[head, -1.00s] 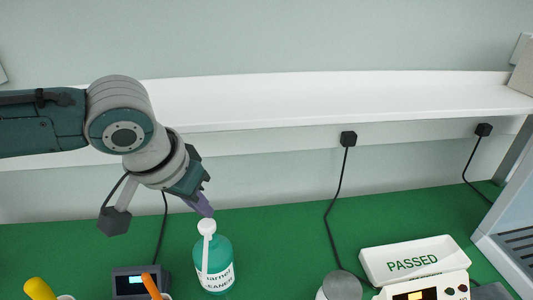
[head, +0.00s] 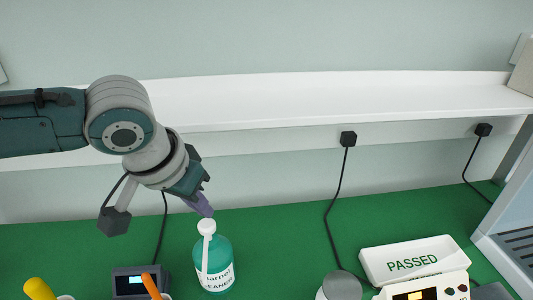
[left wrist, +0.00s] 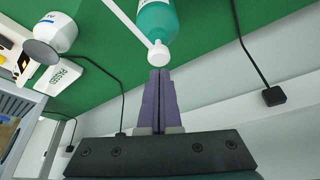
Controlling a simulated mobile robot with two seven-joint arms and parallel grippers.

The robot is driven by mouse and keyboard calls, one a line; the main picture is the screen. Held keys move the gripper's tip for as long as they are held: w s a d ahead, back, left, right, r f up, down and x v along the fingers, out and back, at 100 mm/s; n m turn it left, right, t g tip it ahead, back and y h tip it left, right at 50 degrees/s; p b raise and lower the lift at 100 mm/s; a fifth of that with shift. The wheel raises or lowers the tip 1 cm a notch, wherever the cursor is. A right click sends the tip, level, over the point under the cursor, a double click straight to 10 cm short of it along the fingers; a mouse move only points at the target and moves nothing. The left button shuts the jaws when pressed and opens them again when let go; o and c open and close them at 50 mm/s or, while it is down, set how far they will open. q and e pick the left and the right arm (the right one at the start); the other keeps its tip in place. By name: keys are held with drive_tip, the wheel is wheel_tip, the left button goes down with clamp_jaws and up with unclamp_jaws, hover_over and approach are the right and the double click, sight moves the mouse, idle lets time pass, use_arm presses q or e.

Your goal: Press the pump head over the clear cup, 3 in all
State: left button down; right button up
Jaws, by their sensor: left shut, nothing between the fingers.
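A teal pump bottle (head: 213,270) with a white label stands upright on the green work surface in the head view. Its white pump head (head: 206,227) has a long spout pointing down toward the viewer. My left gripper (head: 207,211) is shut and empty, its purple fingertips just above and behind the pump head. In the left wrist view the shut fingers (left wrist: 159,75) end close to the white pump head (left wrist: 158,54); whether they touch it I cannot tell. The bottle (left wrist: 158,20) is cut off by the top edge there. No clear cup shows. My right gripper is not in view.
A small device with a lit display (head: 129,281) and orange- and yellow-handled tools (head: 38,289) stand left of the bottle. A grey-lidded jar (head: 342,286) and a white PASSED tray (head: 414,260) are at right. A white shelf (head: 330,98) runs behind.

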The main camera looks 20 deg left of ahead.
sight(206, 223)
use_arm(q)
drive_tip(key=shift+f, duration=0.15)
drive_tip(key=shift+f+b, duration=0.9)
drive_tip(key=shift+f, duration=0.45)
drive_tip(key=shift+r, duration=0.1)
drive_tip(key=shift+r+p, duration=1.4)
drive_tip(key=shift+p, duration=0.25)
drive_tip(key=shift+f, duration=0.15)
